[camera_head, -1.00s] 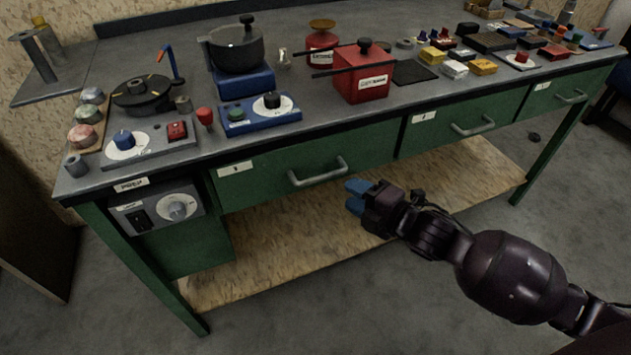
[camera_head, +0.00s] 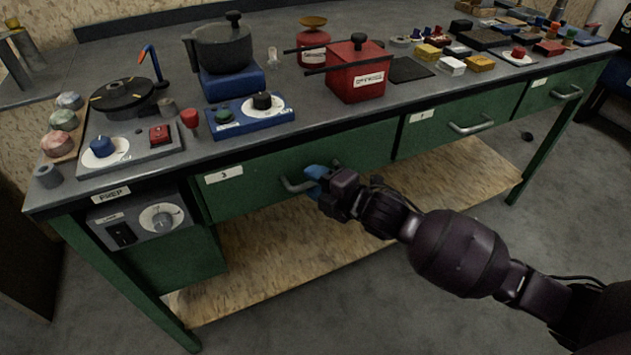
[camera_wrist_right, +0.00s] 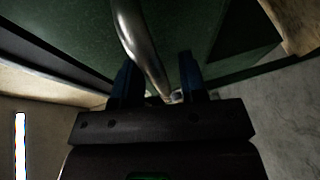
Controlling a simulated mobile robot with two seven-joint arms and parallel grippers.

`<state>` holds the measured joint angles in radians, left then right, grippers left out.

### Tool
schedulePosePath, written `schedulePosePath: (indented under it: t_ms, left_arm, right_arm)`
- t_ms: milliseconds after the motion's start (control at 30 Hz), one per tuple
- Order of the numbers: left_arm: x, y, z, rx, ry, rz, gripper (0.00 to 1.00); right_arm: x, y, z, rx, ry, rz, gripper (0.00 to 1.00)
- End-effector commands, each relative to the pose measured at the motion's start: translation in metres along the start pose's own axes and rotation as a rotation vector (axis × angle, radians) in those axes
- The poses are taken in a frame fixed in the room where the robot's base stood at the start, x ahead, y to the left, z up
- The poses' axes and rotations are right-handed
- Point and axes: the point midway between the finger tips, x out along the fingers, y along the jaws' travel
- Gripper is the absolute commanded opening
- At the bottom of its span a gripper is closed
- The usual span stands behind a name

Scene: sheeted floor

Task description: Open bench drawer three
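Bench drawer three (camera_head: 245,185), a green front with a label reading 3, is closed at the left of the bench. Its curved metal handle (camera_head: 291,186) is partly hidden behind my right gripper (camera_head: 315,180). In the right wrist view the handle (camera_wrist_right: 136,38) runs down between the two blue fingers of the right gripper (camera_wrist_right: 158,82), which stand apart on either side of it. Whether a finger touches the bar I cannot tell. My left gripper is not in view.
Two more green drawers, with handles (camera_head: 470,128) and (camera_head: 566,93), lie to the right. A grey control box (camera_head: 140,222) hangs at the left under the bench top (camera_head: 330,120). A wooden lower shelf (camera_head: 260,250) is bare. A red pot (camera_head: 357,75) stands above.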

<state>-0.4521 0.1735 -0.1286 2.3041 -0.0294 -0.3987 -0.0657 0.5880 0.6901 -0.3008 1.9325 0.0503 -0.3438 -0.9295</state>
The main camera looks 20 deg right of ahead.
Motion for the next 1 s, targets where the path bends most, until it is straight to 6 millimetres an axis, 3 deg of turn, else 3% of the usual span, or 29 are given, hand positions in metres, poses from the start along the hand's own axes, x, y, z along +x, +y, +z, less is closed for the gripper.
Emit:
schedulePosePath:
  t_ms: [167,433,767,1000]
  left_arm:
    - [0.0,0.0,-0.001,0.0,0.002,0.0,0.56]
    - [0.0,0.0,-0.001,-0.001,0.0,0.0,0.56]
    - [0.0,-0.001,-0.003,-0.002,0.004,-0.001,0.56]
    - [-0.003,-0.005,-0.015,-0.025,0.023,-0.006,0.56]
  right_arm:
    - [0.0,0.001,0.0,0.0,0.0,0.001,0.39]
    - [0.0,0.0,0.0,0.0,0.0,0.001,0.0]
    - [-0.002,0.001,-0.001,0.0,0.0,0.002,0.0]
    - [-0.018,0.003,-0.007,-0.002,-0.001,0.005,0.0]
